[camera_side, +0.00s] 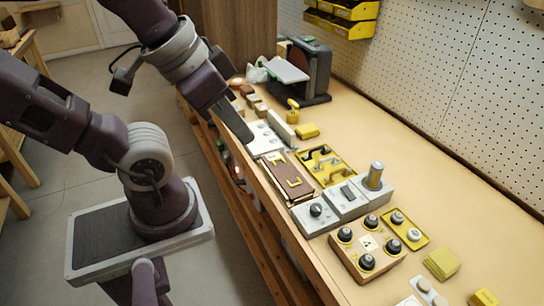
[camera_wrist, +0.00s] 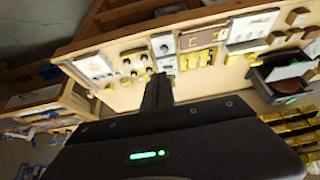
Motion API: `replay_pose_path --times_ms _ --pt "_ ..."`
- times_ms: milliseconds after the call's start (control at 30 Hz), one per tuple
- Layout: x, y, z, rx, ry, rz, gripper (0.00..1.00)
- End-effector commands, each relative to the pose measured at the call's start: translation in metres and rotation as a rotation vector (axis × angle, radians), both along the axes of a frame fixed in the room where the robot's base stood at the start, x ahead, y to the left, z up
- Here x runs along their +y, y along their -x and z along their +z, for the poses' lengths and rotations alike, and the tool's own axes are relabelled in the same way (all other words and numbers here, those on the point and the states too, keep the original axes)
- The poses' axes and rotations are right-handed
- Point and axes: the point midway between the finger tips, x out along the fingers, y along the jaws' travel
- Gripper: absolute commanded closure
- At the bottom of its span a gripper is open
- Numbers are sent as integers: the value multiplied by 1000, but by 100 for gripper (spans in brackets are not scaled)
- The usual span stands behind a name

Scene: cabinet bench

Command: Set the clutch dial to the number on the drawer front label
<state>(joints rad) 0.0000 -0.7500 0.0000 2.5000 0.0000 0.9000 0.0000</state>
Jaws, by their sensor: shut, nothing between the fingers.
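A grey box with a small black dial (camera_side: 316,210) stands at the bench's front edge, right of centre; this may be the clutch dial. The dial also shows in the wrist view (camera_wrist: 165,47). Its setting is too small to read. I cannot make out a drawer front label or its number. A wooden box (camera_side: 345,262) nearby carries several black knobs around a small white marked plate (camera_side: 367,243). My gripper (camera_side: 246,138) is shut and empty, above the bench's front edge left of the dial. Its dark fingers also show in the wrist view (camera_wrist: 158,90).
A brown panel with yellow pieces (camera_side: 285,177) and a yellow tray of handles (camera_side: 325,165) lie left. A dark machine (camera_side: 305,75) stands behind. The bench's right rear surface is clear.

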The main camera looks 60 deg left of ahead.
Motion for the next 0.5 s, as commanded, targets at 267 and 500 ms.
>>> replay_pose_path --times_ms 267,500 --pt "0 -1 0 2 -2 -4 88" --pt "4 -74 -26 166 -125 -267 50"
